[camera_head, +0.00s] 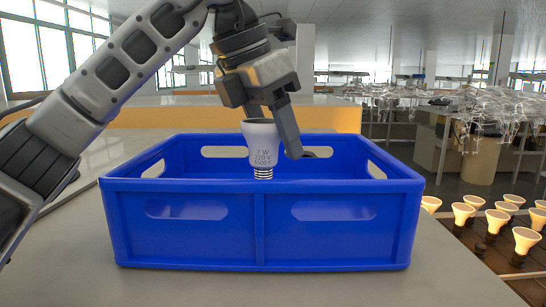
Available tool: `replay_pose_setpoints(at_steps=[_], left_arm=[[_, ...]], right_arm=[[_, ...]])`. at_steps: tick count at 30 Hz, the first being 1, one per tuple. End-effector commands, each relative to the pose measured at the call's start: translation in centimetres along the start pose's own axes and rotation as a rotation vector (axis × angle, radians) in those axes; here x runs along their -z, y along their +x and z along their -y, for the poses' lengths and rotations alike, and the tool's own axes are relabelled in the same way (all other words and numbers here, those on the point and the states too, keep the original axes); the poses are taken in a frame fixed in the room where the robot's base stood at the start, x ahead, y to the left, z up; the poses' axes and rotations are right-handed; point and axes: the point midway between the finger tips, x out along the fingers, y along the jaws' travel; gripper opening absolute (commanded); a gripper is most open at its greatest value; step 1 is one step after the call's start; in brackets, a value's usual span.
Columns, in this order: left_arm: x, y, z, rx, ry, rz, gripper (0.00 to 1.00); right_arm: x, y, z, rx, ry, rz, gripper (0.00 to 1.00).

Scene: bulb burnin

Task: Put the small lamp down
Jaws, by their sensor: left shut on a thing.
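The small lamp (262,146) is a white bulb with printed text reading 7 W, 220 V and a silver screw base that points down. My left gripper (275,118) comes in from the upper left and is shut on the lamp, holding it upright. The lamp's screw base shows in front of the blue crate's far inner wall, at about the height of its near rim. I cannot tell exactly how deep over the crate it hangs. My right gripper is not in view.
A blue crate (232,241) with handle slots stands on the grey table (455,283); its floor is hidden by the near wall. Several lit bulbs (526,240) stand in a dark rack at the right. Benches with clear wrapped items are farther back.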

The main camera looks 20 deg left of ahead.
Motion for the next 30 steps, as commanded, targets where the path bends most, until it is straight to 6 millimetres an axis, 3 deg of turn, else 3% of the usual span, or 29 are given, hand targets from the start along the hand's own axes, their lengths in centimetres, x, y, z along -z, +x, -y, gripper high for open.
replay_pose_setpoints(at_steps=[9, 20, 21, 23, 30], left_arm=[[1.4, 3.6, -0.7, 0.0, -0.001, -0.001, 0.3], [1.6, 4.0, -0.6, 0.0, -0.001, 0.0, 0.3], [1.5, 3.9, -0.6, 0.0, -0.001, 0.0, 0.59], [1.5, 3.9, -0.6, 0.0, -0.001, 0.0, 0.75], [1.5, 3.9, -0.6, 0.0, -0.001, 0.0, 0.75]], right_arm=[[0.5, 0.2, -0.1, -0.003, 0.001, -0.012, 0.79], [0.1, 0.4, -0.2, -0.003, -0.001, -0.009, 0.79], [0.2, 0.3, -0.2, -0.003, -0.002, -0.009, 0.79], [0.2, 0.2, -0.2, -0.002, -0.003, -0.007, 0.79], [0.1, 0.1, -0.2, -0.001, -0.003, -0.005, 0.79]])
